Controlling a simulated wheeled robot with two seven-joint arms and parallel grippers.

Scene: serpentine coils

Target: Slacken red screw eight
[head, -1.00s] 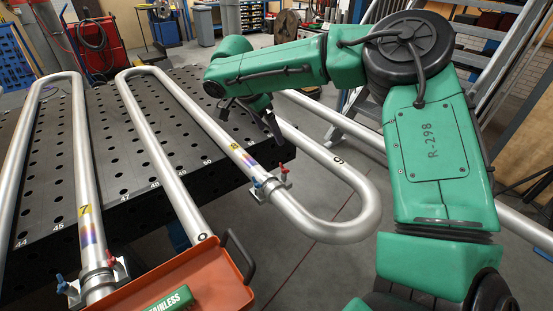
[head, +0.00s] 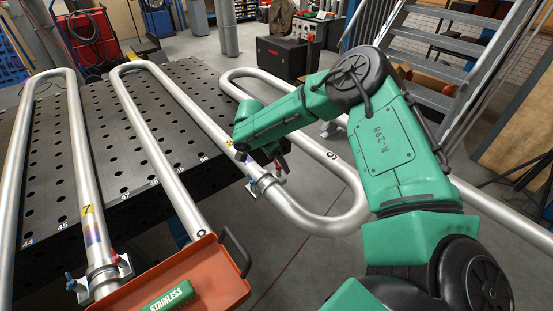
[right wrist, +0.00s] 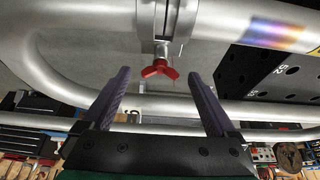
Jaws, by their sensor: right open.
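The red screw (right wrist: 160,70) is a small red wing knob on a stem below the pipe clamp (right wrist: 165,22) in the right wrist view. In the head view the clamp (head: 265,184) sits on the tube near the bend, with a blue screw (head: 251,187) on its left. My right gripper (right wrist: 158,76) is open and empty. Its two purple-grey fingers stand apart, with the red knob between their tips in the picture; I see no contact. My left gripper is out of view.
Long steel tube coils (head: 190,110) run over the perforated black table (head: 100,150). Clamp seven (head: 103,277) has its own red and blue screws. An orange tray (head: 222,290) with a green box (head: 168,299) is at the front. Stairs (head: 440,75) stand behind my right arm.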

